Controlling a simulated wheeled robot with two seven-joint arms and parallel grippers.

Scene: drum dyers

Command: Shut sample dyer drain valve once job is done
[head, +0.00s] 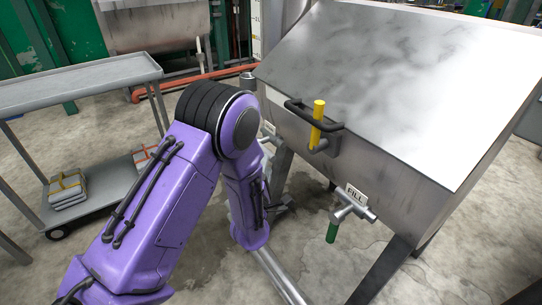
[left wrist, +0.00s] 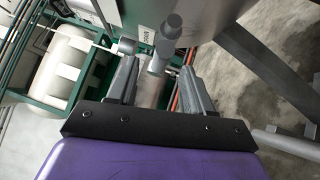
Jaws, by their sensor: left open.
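The sample dyer (head: 350,150) is a steel vessel with a sloped lid. Its drain valve (head: 268,136) shows only in part beside my purple left arm in the head view. In the left wrist view the drain valve (left wrist: 172,27) is a grey pipe fitting near a small label, which seems to read DRAIN. My left gripper (left wrist: 158,88) is open, with its two grey fingers pointing toward the valve and a grey part of it showing between them. I cannot tell whether the fingers touch it. My right gripper is not in view.
A FILL valve (head: 350,207) with a green handle sits on the dyer's front, right of my arm. A black handle with a yellow grip (head: 318,112) sticks out above. A grey cart (head: 85,85) stands at left. A dyer leg (head: 380,272) reaches the floor.

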